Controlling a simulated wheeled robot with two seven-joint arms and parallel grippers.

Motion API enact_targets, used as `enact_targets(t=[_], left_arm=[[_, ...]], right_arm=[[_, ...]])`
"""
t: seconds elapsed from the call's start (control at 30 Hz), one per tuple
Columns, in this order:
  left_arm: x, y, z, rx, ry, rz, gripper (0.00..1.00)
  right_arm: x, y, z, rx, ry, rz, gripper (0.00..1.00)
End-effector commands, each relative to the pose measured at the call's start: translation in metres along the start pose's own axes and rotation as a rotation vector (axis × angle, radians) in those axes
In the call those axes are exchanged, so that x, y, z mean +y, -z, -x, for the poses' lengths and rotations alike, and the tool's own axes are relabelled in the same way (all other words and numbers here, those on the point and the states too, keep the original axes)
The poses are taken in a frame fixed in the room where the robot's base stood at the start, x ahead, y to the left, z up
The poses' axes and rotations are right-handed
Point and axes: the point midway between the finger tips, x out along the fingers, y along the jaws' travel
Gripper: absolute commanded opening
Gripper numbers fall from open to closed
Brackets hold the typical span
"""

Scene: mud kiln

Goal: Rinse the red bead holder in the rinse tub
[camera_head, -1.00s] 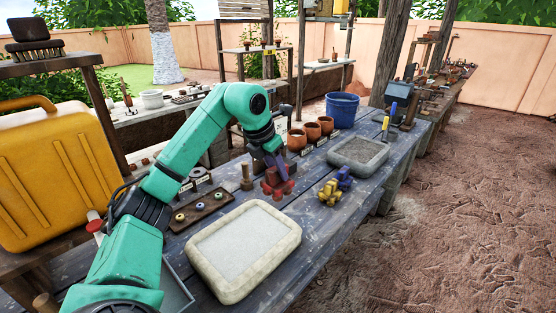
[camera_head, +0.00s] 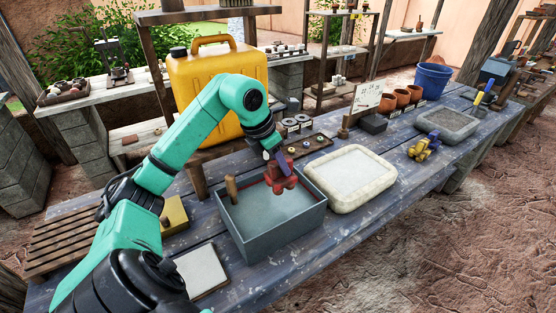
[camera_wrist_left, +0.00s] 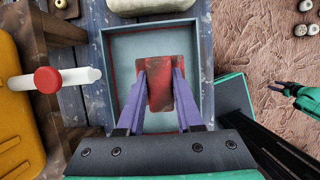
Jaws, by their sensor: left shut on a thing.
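The red bead holder (camera_head: 281,178) hangs in my left gripper (camera_head: 278,163), whose purple fingers are shut on it. In the head view it is over the far part of the rinse tub (camera_head: 268,250), a grey open box of pale liquid. In the left wrist view the holder (camera_wrist_left: 168,82) is between the two fingers (camera_wrist_left: 160,90), inside the outline of the tub (camera_wrist_left: 207,62). I cannot tell whether its underside touches the liquid. The holder shows dark brownish patches. A teal arm end at the right of the left wrist view seems to be my right gripper (camera_wrist_left: 282,88), too small to read.
A yellow jug (camera_head: 220,75) stands behind the tub; its white spout (camera_wrist_left: 80,77) ends by the tub's rim. A pale tray (camera_head: 385,185) stands right of the tub, a wooden peg (camera_head: 231,190) at its left. A yellow bead holder (camera_head: 424,150) sits farther right.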

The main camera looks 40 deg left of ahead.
Motion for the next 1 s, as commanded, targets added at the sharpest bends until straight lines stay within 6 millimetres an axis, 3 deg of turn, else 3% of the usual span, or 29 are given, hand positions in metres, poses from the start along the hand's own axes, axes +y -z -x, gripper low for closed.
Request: enact_targets(t=[0.17,0.47,1.0], left_arm=[[0.000,0.009,-0.023,-0.001,0.002,0.000,0.00],[0.000,0.025,-0.059,0.000,-0.002,0.000,0.00],[0.000,0.048,-0.115,-0.001,-0.001,0.001,0.00]], right_arm=[[0.003,0.005,-0.020,0.011,-0.005,0.001,0.50],[0.001,-0.007,-0.056,-0.003,-0.002,0.000,0.50],[-0.003,-0.012,-0.116,-0.003,0.001,-0.001,0.50]])
